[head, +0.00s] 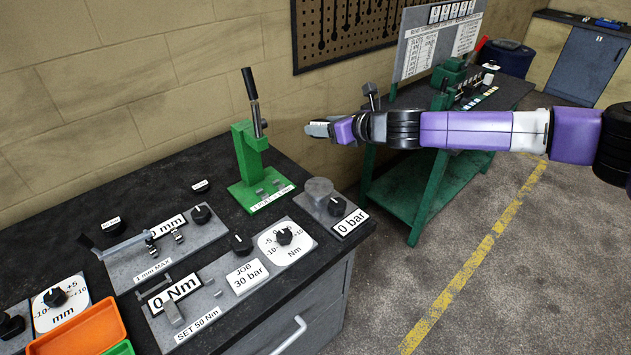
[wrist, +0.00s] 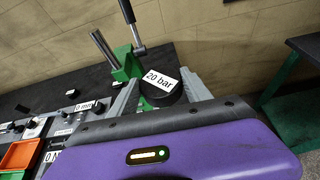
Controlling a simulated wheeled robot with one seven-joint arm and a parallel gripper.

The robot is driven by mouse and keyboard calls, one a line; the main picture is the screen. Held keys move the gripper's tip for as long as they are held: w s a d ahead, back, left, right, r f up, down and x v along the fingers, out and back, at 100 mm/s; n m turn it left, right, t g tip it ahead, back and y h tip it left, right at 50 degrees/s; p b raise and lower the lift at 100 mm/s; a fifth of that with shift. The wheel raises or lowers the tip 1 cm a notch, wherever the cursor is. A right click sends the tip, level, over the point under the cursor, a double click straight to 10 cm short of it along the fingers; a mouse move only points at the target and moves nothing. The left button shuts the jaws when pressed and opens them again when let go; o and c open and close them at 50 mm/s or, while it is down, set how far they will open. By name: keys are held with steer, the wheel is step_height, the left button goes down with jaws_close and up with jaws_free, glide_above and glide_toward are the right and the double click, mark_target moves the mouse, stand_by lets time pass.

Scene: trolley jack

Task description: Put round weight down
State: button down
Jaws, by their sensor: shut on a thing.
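My gripper (head: 322,129) reaches in from the right in the head view and hangs in the air above the right end of the dark bench. In the wrist view my gripper (wrist: 160,98) is shut on a round black weight (wrist: 166,97) with a white "20 bar" label. The weight cannot be made out clearly in the head view. Below the gripper, a grey plate with a short round metal post (head: 318,187), a black knob and a "0 bar" display (head: 349,223) sits at the bench's right corner. The post's top looks bare.
A green press with an upright black-handled lever (head: 249,150) stands just left of my gripper. Panels with knobs, an orange tray (head: 82,326) and small black labelled pieces (head: 201,187) occupy the bench. A green trolley (head: 425,190) stands behind my arm.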

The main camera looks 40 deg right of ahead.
steer(key=b, duration=0.4)
glide_above(323, 189)
step_height(323, 189, down, 14)
steer(key=shift+w, duration=0.1)
steer(key=shift+f+p, duration=0.3)
steer(key=shift+f, duration=2.15)
steer(key=shift+c, duration=2.4)
jaws_free()
steer(key=shift+f, duration=0.15)
steer(key=b+v, duration=0.1)
steer(key=v, duration=1.1)
